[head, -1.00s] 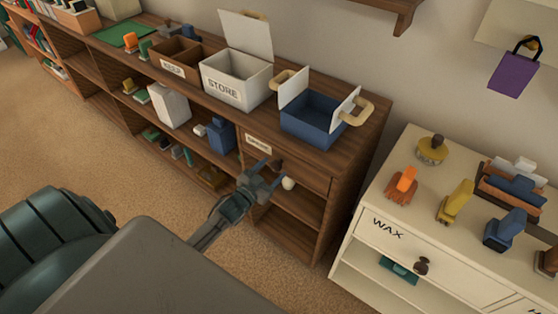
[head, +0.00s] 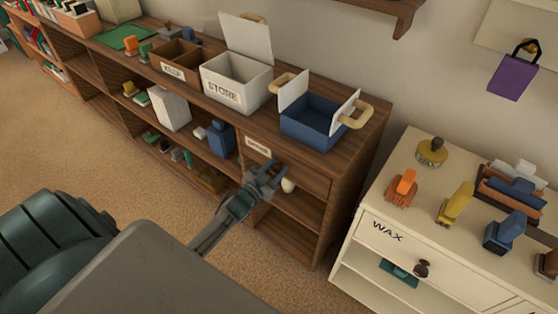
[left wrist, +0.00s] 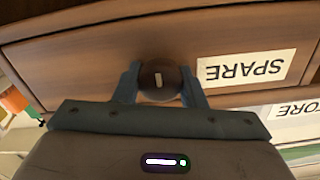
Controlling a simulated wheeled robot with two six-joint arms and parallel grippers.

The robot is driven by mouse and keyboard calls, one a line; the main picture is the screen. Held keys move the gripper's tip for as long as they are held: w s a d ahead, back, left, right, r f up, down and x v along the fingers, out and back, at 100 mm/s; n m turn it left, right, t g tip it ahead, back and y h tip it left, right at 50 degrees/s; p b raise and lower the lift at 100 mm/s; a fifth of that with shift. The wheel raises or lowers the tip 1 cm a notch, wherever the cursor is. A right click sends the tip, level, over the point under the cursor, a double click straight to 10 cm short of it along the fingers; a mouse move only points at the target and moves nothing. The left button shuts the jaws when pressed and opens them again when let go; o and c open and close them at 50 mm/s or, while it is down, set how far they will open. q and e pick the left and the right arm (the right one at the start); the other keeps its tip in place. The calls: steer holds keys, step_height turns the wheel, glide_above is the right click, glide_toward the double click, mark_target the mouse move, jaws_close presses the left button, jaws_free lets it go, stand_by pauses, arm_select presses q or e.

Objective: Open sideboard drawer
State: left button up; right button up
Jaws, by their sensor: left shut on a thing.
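The sideboard (head: 355,165) is dark brown wood. Its drawer, labelled SPARE, has a brown front (left wrist: 90,55) that fills much of the left wrist view, where the label is upside down. In the head view the drawer front (head: 310,178) is under the right end of the sideboard top, partly behind my gripper. My left gripper (head: 271,178) is at the drawer front. In the left wrist view its two fingers (left wrist: 160,88) are shut on the round dark knob (left wrist: 160,75), one on each side. I cannot see a clear gap around the drawer. My right gripper is not in view.
A blue crate (head: 306,133), a white STORE crate (head: 233,92) and a brown KEEP crate (head: 172,69) stand on the sideboard top. Open shelves below hold several items. A cream WAX cabinet (head: 365,226) stands to the right. Carpet (head: 130,185) in front is clear.

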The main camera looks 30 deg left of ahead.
arm_select(q)
steer(key=shift+s, duration=0.4)
steer(key=s, duration=0.4)
steer(key=shift+s+a+p, duration=0.2)
steer(key=shift+s+p, duration=0.15)
steer(key=s+p, duration=0.1)
steer(key=s, duration=0.2)
steer(key=s+p, duration=0.1)
steer(key=s, duration=0.1)
steer(key=s+p, duration=0.2)
steer(key=s, duration=0.1)
steer(key=shift+s+a, duration=0.35)
